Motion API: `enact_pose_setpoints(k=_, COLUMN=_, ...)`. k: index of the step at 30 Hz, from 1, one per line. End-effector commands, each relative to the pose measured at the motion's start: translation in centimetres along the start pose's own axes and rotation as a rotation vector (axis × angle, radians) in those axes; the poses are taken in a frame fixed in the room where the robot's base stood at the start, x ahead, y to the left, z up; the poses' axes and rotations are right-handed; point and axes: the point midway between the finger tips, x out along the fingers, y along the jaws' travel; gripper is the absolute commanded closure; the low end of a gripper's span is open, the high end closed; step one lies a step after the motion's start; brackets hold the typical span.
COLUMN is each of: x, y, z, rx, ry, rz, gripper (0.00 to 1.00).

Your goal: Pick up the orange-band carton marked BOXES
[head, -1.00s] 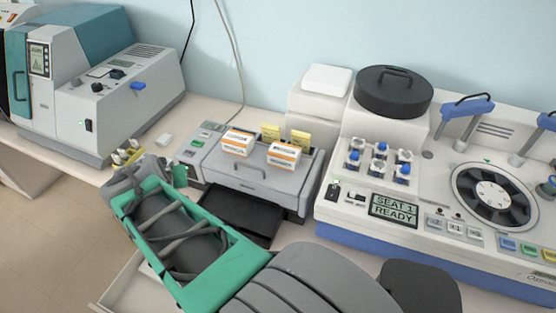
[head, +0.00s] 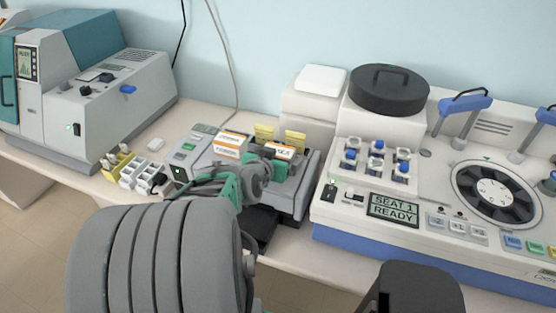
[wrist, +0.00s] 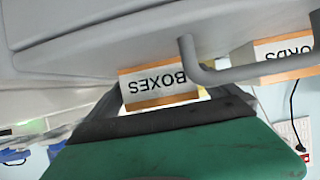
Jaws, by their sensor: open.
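The BOXES carton, white with an orange band, shows upside down in the wrist view (wrist: 160,85), just beyond my gripper's dark edge and green part (wrist: 175,140). In the head view the right-hand carton (head: 284,151) appears to be this one. It sits on top of the grey machine (head: 312,165), its lower part hidden by my gripper (head: 265,168). My gripper is open, in front of and close to this carton; I cannot tell whether they touch. A second orange-band carton (head: 229,145) stands to its left; its label, ending in RDS, is partly visible in the wrist view (wrist: 284,55).
Two yellow cards (head: 295,138) stand behind the cartons. The grey machine's handle (wrist: 245,72) crosses the wrist view. A white stainer (head: 400,200) stands close on the right. A white rack (head: 140,174) and a large analyser (head: 100,90) are on the left.

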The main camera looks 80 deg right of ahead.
Motion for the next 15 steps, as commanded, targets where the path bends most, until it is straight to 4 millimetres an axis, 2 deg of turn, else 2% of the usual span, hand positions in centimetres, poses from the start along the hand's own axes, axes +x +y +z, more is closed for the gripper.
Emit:
enact_pose_setpoints(k=4, x=-0.08, y=-0.04, z=-0.09, rx=0.000, ry=0.001, rz=-0.001, gripper=0.02)
enact_pose_setpoints(k=15, x=-0.11, y=-0.05, z=-0.09, rx=0.000, ry=0.001, rz=-0.001, gripper=0.32)
